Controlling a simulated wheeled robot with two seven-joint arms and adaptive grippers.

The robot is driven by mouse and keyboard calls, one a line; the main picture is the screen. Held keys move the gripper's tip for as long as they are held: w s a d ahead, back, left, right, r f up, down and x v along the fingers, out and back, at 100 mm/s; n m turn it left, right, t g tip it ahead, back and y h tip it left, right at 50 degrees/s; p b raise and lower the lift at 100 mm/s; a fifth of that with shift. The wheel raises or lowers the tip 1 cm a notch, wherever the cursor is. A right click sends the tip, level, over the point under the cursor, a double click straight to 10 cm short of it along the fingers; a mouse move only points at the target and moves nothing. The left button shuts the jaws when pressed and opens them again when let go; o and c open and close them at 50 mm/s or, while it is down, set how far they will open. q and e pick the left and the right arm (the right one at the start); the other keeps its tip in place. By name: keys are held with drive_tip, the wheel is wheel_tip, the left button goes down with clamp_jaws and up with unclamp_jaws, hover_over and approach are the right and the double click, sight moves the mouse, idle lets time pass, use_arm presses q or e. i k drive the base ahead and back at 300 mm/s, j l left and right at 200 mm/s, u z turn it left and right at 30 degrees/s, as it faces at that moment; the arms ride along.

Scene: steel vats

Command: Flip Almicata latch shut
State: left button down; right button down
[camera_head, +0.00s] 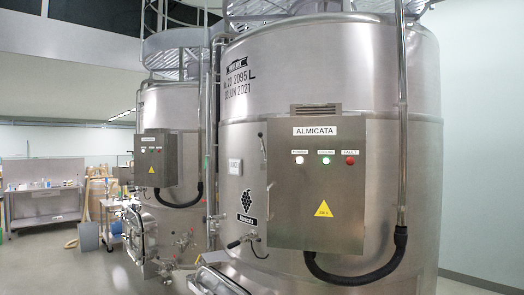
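The steel control box labelled "ALMICATA" (300,225) is mounted on the front of the large steel vat (300,70). Its front appears closed. A small dark lever-like part (262,143) stands out at the box's upper left edge; it may be the latch, but it is too small to tell its position. The box carries a white, a green and a red light, and a yellow warning triangle (323,209). Neither of my grippers is in view.
A second vat (172,105) with its own control box (155,158) stands behind at the left. A black hose (365,277) loops below the Almicata box. A valve handle (240,242) sticks out low on the large vat. A workbench (45,203) stands far left, with open floor before it.

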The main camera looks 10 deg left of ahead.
sight(260, 134)
drive_tip(key=i+j+z, duration=0.15)
drive_tip(key=j, duration=0.25)
drive_tip(key=i+j+z, duration=0.1)
drive_tip(key=j, duration=0.35)
drive_tip(key=i+j+z, duration=0.15)
drive_tip(key=i+j, duration=0.15)
drive_tip(key=j, duration=0.15)
drive_tip(key=i+j+z, duration=0.15)
drive_tip(key=j, duration=0.35)
drive_tip(key=j+z, duration=0.1)
drive_tip(key=j, duration=0.35)
drive_tip(key=i+j+z, duration=0.15)
drive_tip(key=j, duration=0.35)
